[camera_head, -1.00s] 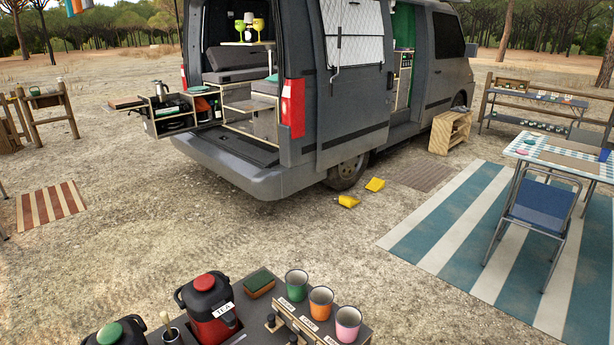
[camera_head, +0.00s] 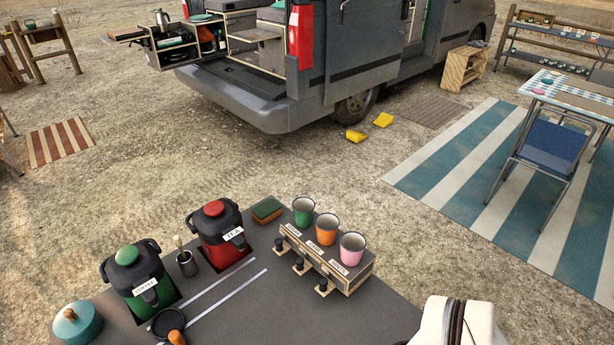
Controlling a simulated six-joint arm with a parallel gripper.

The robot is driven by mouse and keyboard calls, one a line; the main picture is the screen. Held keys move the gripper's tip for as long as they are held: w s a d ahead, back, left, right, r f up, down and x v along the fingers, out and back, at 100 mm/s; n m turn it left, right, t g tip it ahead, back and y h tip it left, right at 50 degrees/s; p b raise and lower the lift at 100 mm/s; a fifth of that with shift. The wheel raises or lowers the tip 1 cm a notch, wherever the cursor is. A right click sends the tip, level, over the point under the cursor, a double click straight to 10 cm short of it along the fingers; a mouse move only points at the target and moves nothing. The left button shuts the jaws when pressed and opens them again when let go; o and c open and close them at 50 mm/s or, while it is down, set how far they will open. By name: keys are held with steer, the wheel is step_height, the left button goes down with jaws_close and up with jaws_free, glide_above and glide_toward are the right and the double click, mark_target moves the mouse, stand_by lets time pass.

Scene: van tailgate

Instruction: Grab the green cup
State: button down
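The green cup (camera_head: 302,214) stands upright, with its open mouth up, at the left end of a row of three cups. The orange cup (camera_head: 326,230) is right beside it, and the pink cup (camera_head: 351,250) is at the right end. The cups are at a wooden box (camera_head: 361,277) with labels and black taps on its front. Whether they sit in holes in its top or just behind it I cannot tell.
A red urn (camera_head: 223,240), a green-lidded urn (camera_head: 137,279) and a sponge (camera_head: 267,209) stand left of the cups on a dark tabletop (camera_head: 290,320). A pale object with a dark strip (camera_head: 455,322) is cut off at the bottom right. Bare ground lies beyond, towards the van (camera_head: 262,115).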

steer(key=shift+c, duration=1.2)
jaws_free()
